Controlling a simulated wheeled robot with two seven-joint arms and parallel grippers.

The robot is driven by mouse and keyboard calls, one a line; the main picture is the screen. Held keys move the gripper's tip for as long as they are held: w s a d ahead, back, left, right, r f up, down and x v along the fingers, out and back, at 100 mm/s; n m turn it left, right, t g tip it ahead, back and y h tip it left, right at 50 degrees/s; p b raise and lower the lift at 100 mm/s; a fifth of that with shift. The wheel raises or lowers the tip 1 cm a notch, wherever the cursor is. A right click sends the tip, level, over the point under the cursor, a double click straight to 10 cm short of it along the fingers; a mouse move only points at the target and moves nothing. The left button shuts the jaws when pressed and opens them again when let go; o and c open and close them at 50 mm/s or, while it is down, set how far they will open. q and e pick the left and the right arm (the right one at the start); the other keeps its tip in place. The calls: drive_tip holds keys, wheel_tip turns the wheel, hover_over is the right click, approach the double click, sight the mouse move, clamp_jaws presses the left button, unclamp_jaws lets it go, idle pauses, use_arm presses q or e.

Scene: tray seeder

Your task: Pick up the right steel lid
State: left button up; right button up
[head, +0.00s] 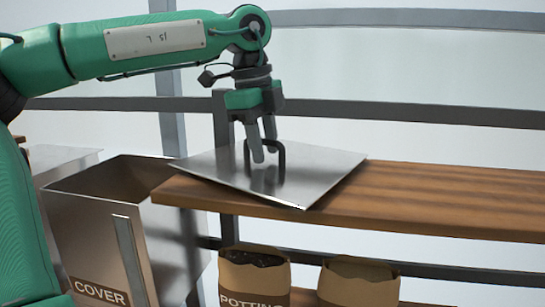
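A flat square steel lid (320,165) with a dark arched handle (281,160) is at the left end of the wooden shelf. It is turned at an angle, and its near left part reaches past the shelf's edge. I cannot tell whether it rests fully on the wood. My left gripper (263,153) points down at the handle, with one finger in front of the bar and the other behind it. Whether the fingers press on the bar is too small to tell. My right gripper is not in view.
An open steel bin labelled COVER (80,220) stands left of the shelf. Another steel surface (60,157) shows behind it at the far left. The wooden shelf (450,195) is clear to the right. Paper sacks (255,280) stand below it. Grey rails (400,108) run behind.

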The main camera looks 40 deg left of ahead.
use_arm(q)
drive_tip(key=shift+d+r, duration=0.1)
drive_tip(key=shift+d, duration=0.1)
drive_tip(key=shift+c, duration=0.6)
drive_tip(key=shift+a, duration=0.1)
clamp_jaws()
